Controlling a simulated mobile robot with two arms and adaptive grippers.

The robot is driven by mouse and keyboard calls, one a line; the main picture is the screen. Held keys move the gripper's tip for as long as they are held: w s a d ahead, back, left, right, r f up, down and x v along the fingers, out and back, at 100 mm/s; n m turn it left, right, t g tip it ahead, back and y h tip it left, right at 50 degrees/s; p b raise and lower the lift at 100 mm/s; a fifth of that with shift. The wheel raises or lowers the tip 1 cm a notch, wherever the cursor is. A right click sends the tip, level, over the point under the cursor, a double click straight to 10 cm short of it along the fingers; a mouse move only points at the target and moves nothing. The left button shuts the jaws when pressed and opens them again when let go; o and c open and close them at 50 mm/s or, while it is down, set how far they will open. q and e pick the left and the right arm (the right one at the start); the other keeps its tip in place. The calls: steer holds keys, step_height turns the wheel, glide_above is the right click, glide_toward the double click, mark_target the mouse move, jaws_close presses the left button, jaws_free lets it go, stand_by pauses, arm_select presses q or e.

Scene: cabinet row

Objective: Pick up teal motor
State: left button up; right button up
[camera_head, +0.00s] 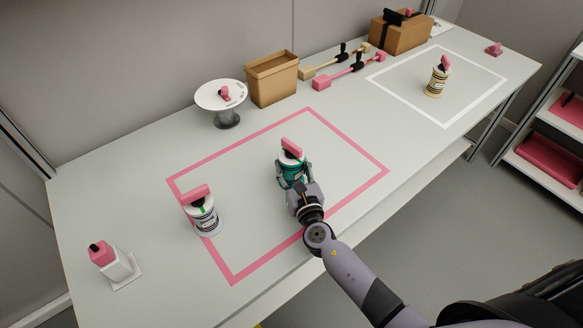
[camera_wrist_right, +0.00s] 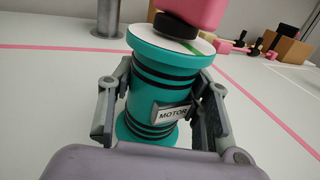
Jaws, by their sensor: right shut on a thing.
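The teal motor (camera_head: 289,168) stands upright inside the pink-outlined square on the table in the head view. It has dark bands, a "MOTOR" label and a pink block on its top. My right gripper (camera_head: 294,180) is shut on the teal motor, with one finger on each side of its body. In the right wrist view the motor (camera_wrist_right: 165,88) fills the middle, between the fingers of my right gripper (camera_wrist_right: 162,105). Whether its base touches the table is hard to tell. My left gripper is not in view.
A white motor-like can (camera_head: 205,217) with a pink top stands at the left of the pink outline (camera_head: 216,261). A pink-topped white bottle (camera_head: 112,262) is farther left. A round stand (camera_head: 226,116), cardboard bin (camera_head: 272,80) and mallets line the back. A yellow can (camera_head: 437,80) stands in the white outline.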

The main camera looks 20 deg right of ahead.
steer(key=c, duration=0.7)
steer(key=shift+r, duration=0.1)
jaws_close()
steer(key=shift+r, duration=0.1)
